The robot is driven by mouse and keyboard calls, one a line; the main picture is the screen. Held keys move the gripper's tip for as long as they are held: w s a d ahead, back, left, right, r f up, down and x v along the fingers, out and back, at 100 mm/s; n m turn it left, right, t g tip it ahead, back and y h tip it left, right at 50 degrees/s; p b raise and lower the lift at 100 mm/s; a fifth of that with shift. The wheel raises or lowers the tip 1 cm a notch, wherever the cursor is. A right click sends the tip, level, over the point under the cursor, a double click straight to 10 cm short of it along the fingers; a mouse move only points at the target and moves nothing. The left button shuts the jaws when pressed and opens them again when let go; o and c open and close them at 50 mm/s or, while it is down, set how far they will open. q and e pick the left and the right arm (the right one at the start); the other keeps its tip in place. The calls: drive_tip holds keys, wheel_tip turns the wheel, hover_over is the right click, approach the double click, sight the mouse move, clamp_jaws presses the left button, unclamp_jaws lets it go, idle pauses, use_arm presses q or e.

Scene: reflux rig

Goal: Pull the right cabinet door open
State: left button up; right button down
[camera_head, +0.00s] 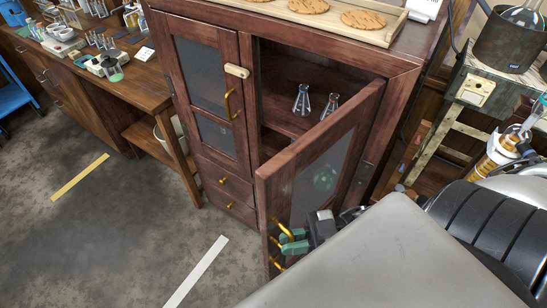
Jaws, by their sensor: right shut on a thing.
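The right cabinet door (312,172) is swung well out from the dark red wooden cabinet (360,47), its glass pane facing right and its free edge toward me. My right gripper (288,242) has green fingertips and is shut on the door's gold handle (285,230) near the free edge. Part of the handle is hidden by the fingers. The left cabinet door (205,85) is closed, with its own gold handle (228,103). My left gripper is not in view.
Two glass flasks (302,100) stand on a shelf inside the cabinet. A wooden tray (290,12) lies on top. A wooden workbench (150,85) stands at the left, and a stand (455,95) at the right. The floor in front of the left drawers is clear.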

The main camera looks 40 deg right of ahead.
drive_tip(key=s+d+n+g, duration=0.2)
drive_tip(key=s+g, duration=0.1)
drive_tip(key=s, duration=0.1)
drive_tip(key=s+d+n+g+y+p, duration=0.1)
drive_tip(key=s+d+n+g, duration=0.1)
drive_tip(key=s, duration=0.3)
drive_tip(key=shift+d+g+y, duration=0.15)
drive_tip(key=shift+g+y, duration=0.15)
drive_tip(key=shift+g, duration=0.1)
drive_tip(key=shift+w, duration=0.1)
drive_tip(key=c, duration=1.5)
unclamp_jaws()
drive_tip(key=shift+d, duration=0.1)
